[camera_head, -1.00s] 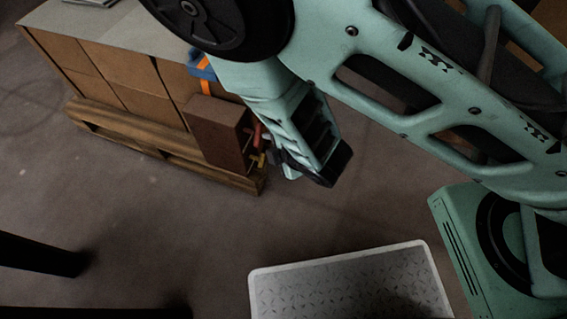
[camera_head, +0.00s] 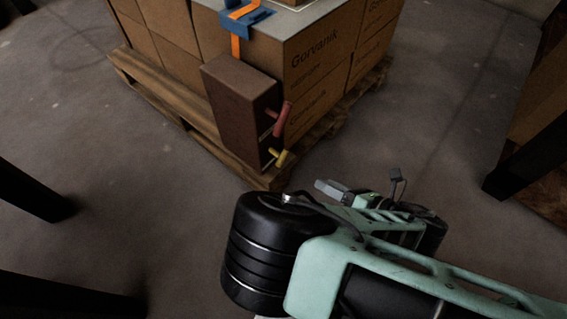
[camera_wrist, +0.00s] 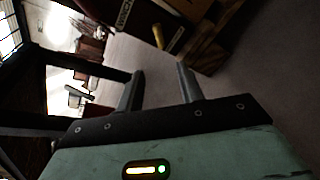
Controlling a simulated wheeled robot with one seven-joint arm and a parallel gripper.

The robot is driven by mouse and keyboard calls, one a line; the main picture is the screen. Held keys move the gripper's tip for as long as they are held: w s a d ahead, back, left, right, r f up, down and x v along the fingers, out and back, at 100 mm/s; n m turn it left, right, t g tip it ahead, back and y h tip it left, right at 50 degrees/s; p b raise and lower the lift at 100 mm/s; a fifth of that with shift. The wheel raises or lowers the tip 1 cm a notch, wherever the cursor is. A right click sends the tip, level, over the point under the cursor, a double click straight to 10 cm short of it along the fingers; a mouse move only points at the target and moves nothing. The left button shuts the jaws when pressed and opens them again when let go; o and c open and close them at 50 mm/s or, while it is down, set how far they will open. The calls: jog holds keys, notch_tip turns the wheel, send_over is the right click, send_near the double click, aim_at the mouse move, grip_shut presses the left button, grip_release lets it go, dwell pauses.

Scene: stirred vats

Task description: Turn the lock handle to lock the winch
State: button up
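The winch is a brown box (camera_head: 240,105) on the near corner of a strapped stack of cartons. A red handle (camera_head: 282,118) sticks out of its right side, with a smaller yellow handle (camera_head: 281,157) below it. I cannot tell from markings which is the lock handle. My gripper (camera_head: 328,188) is right of and below the yellow handle, apart from it. In the wrist view, my gripper (camera_wrist: 159,70) has its two fingers spread with nothing between them. The yellow handle (camera_wrist: 158,36) shows beyond the fingertips, roughly in line with the gap.
The cartons (camera_head: 315,75) stand on a wooden pallet (camera_head: 345,105), whose near corner is below the winch. An orange strap (camera_head: 236,47) with a blue corner piece runs over them. Dark legs (camera_head: 35,190) stand at the left and another at the right. Floor (camera_head: 150,200) is clear between.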

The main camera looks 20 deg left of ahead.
aim_at(280, 161)
jog(key=shift+b+x, duration=4.95)
jog(key=shift+x, duration=3.15)
grip_shut()
